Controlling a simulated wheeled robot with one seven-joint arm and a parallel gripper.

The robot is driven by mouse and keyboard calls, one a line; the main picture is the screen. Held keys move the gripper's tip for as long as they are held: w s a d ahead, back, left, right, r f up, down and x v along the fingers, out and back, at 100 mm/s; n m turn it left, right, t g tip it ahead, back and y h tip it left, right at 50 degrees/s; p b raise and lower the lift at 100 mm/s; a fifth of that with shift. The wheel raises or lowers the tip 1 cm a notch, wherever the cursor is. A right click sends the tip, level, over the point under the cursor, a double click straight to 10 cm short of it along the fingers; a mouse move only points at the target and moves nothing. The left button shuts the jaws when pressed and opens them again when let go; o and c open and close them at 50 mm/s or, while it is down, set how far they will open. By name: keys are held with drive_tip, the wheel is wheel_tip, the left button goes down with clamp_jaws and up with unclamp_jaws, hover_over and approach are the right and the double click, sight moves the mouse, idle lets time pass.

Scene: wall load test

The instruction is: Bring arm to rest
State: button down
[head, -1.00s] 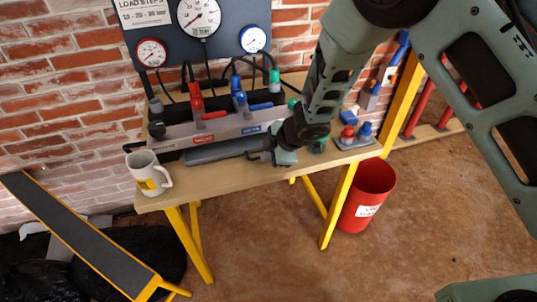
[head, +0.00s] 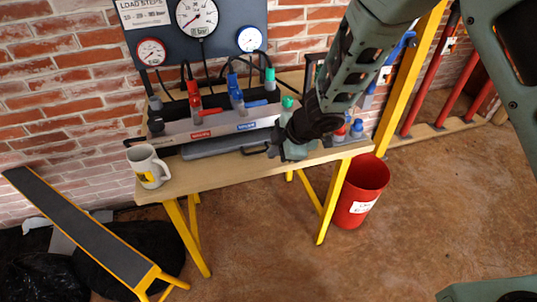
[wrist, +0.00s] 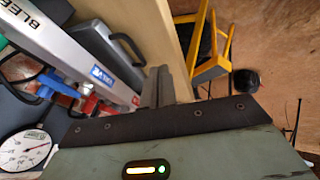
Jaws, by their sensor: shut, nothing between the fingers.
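My gripper (head: 270,151) is at the front edge of the wooden bench (head: 215,180) in the head view, in front of the grey manifold. Its fingers also show in the wrist view (wrist: 157,88), shut together with nothing between them. My arm reaches down to it from the upper right. The gripper is beside a dark grey case (head: 215,146) with a handle that lies along the bench; the case also shows in the wrist view (wrist: 95,42). Whether the gripper touches the bench or case cannot be told.
A grey manifold (head: 222,127) with red and blue valves stands behind, below a gauge panel (head: 222,50). A mug (head: 147,167) stands at the bench's left end. A red bin (head: 360,192) stands below right. A yellow-edged ramp (head: 75,225) is at left. Open floor lies in front.

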drive_tip(key=v, duration=0.5)
drive_tip(key=shift+p, duration=0.35)
drive_tip(key=s+d+r+m+t+h, duration=0.1)
drive_tip(key=s+d+r+m+h, duration=0.25)
drive_tip(key=s+r+m, duration=0.45)
drive_tip(key=s+d+r+m+g, duration=0.2)
drive_tip(key=s+d, duration=0.1)
drive_tip(key=s, duration=0.7)
drive_tip(key=s+d+r+m+g+h, duration=0.1)
drive_tip(key=s+d+r+m+g, duration=0.1)
drive_tip(key=s, duration=0.8)
drive_tip(key=shift+d+r+m+g, duration=0.3)
drive_tip(key=shift+d+r+m, duration=0.1)
drive_tip(key=shift+d+r, duration=0.1)
drive_tip(key=shift+a+h, duration=0.1)
drive_tip(key=shift+h, duration=0.15)
